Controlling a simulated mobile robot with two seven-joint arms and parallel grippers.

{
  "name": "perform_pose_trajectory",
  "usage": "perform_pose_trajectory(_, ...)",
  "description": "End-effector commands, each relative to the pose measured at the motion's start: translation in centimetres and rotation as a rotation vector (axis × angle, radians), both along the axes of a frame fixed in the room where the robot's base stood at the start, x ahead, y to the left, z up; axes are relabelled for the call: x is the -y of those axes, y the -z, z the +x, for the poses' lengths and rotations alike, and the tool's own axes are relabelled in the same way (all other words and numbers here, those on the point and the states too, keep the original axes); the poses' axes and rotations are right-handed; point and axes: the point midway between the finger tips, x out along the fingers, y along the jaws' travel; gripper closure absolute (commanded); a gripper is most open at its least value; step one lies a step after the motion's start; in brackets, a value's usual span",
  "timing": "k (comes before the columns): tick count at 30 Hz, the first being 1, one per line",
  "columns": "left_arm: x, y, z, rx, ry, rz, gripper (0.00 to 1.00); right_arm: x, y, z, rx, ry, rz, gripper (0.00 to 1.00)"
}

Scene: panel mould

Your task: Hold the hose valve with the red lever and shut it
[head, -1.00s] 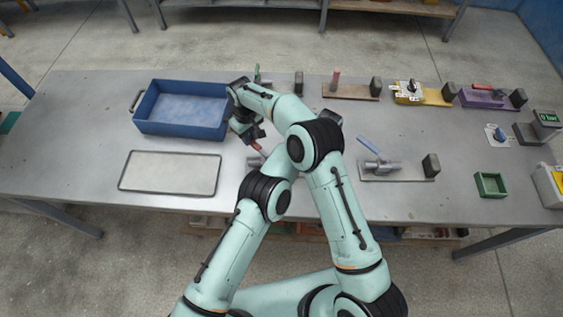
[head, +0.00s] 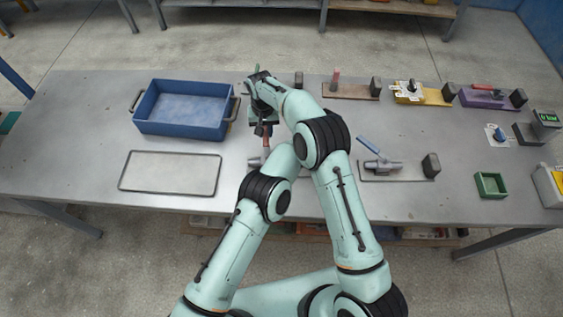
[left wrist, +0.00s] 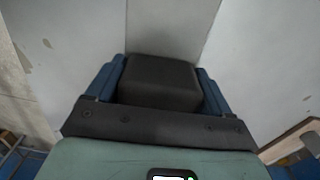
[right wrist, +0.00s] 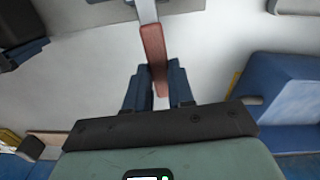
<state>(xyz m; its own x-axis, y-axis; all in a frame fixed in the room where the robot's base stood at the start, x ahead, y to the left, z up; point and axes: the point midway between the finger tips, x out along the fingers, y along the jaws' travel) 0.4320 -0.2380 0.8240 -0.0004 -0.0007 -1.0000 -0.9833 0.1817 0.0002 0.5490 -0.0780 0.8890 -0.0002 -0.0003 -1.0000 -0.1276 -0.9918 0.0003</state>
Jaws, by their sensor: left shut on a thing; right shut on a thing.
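The hose valve (head: 255,161) shows in the head view only as a bit of its grey body beside my arms. Its red lever (head: 267,142) points toward the back of the table. In the right wrist view the lever (right wrist: 153,45) runs down between the fingers of my right gripper (right wrist: 158,78), which is shut on its end. Part of the grey valve shows at the top of that view. My left gripper (left wrist: 160,75) is shut on a black block (left wrist: 160,80), with a blue finger on each side. In the head view my arms hide the left gripper and block.
A blue bin (head: 185,108) and a flat framed tray (head: 170,172) lie to the left. A blue-lever valve (head: 382,166) is to the right. Other fixtures, including a red-handled one on a brown board (head: 350,91), line the back. A green box (head: 490,185) sits farther right.

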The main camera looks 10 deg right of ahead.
Motion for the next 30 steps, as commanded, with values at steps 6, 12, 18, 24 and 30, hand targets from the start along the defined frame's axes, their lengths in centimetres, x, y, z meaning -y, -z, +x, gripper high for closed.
perform_pose_trajectory(6, -0.11, 0.01, 0.10, 0.001, -0.002, 0.001, 0.68, 0.52, -0.08, -0.05, 0.000, 0.050, -0.001, 1.00)
perform_pose_trajectory(12, -0.11, 0.02, 0.10, 0.000, -0.002, 0.002, 0.68, 0.59, -0.08, -0.06, 0.000, 0.059, -0.001, 1.00)
perform_pose_trajectory(18, -0.12, 0.02, 0.09, 0.001, -0.001, 0.002, 0.68, 0.58, -0.08, -0.05, 0.000, 0.057, -0.002, 1.00)
perform_pose_trajectory(24, -0.10, 0.01, 0.08, 0.001, -0.001, 0.002, 0.68, 0.56, -0.07, -0.05, 0.000, 0.056, -0.001, 0.51)
perform_pose_trajectory(30, -0.06, -0.01, 0.06, 0.001, 0.000, 0.001, 0.68, 0.51, -0.08, -0.06, 0.000, 0.056, 0.000, 0.51)
